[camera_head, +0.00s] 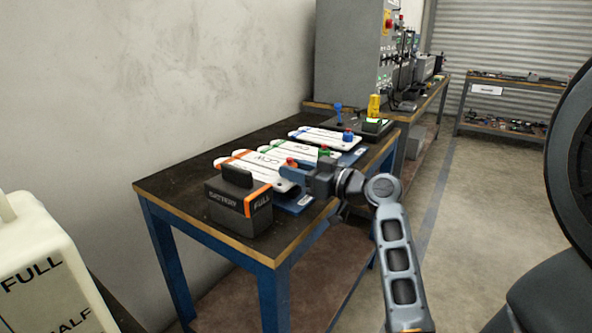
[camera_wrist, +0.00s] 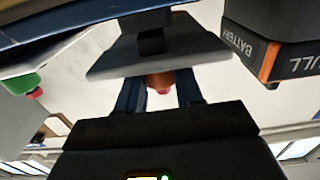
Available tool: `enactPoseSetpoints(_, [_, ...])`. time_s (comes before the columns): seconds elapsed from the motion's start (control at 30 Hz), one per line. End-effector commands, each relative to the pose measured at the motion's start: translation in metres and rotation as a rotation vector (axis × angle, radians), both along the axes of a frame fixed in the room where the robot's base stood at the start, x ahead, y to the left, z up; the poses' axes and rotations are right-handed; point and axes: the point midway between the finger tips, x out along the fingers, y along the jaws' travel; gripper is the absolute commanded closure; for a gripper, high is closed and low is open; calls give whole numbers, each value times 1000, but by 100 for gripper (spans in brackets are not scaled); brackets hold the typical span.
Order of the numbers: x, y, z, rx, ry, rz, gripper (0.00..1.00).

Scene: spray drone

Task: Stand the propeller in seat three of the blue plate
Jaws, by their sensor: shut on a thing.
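A white propeller (camera_head: 247,164) with an orange stripe, a red-tipped hub and "CCW" lettering lies nearest on the table in the head view. My gripper (camera_head: 286,171) is shut on its hub. In the wrist view the orange hub with its red tip (camera_wrist: 160,82) sits between my two fingers (camera_wrist: 158,96). The blue plate (camera_head: 299,203) shows as a strip along the table's right side, partly covered by the propellers. It also shows at the top left of the wrist view (camera_wrist: 60,22). Its seat numbers cannot be read. I cannot tell whether the held propeller touches the plate.
A dark battery box (camera_head: 240,205) stands close by at the table's near end. A green-marked propeller (camera_head: 296,153) and a blue-marked one (camera_head: 322,136) lie beyond. A dark tray (camera_head: 352,122) with blue, yellow and green items is at the far end. A wall borders the left.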

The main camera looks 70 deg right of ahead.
Motion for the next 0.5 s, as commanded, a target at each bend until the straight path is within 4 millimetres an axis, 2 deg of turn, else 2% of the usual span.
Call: enactPoseSetpoints(0.5, [0, 0, -12, 0, -1, 0, 100])
